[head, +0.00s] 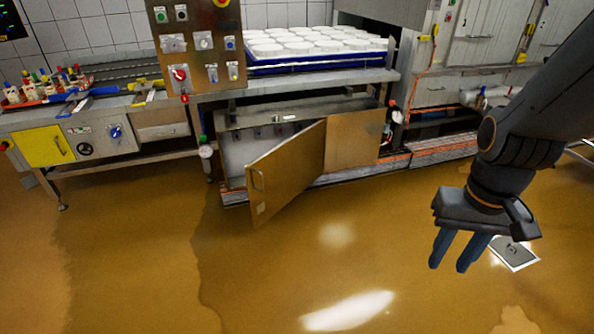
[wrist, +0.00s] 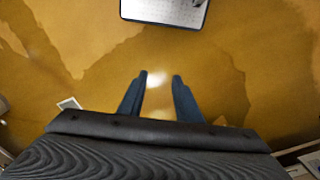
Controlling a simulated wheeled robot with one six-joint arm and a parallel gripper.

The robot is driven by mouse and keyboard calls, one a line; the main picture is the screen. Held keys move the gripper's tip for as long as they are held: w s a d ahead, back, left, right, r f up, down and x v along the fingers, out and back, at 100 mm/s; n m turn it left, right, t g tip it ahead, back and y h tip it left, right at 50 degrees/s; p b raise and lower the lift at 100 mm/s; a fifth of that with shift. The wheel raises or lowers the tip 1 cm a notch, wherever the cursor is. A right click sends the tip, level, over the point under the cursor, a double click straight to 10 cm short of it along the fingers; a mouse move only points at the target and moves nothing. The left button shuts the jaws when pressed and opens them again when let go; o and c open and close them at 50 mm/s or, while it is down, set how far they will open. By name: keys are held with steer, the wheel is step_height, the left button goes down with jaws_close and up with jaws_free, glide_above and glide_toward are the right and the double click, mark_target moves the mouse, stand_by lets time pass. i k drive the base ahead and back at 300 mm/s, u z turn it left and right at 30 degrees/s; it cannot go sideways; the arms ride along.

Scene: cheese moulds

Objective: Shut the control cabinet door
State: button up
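The control cabinet (head: 232,152) stands low under the steel bench in the middle of the head view. Its brown metal door (head: 287,174) is swung open toward the floor, hinged on its right side, with a handle near its free left edge. My gripper (head: 451,262) hangs at the right of the head view, pointing down over the floor, well apart from the door. Its two blue fingers are spread with nothing between them. In the wrist view the gripper (wrist: 159,82) is also open and empty above the floor.
A tray (head: 330,64) of white moulds stands on the bench above the cabinet. A yellow panel (head: 44,146) is at the left. A flat grey-white plate (head: 514,253) lies on the floor beside my gripper. The floor before the door is clear.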

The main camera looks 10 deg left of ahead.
mark_target(275, 178)
steer(key=k, duration=0.5)
steer(key=u, duration=0.7)
steer(key=i, duration=0.7)
steer(key=z, duration=0.25)
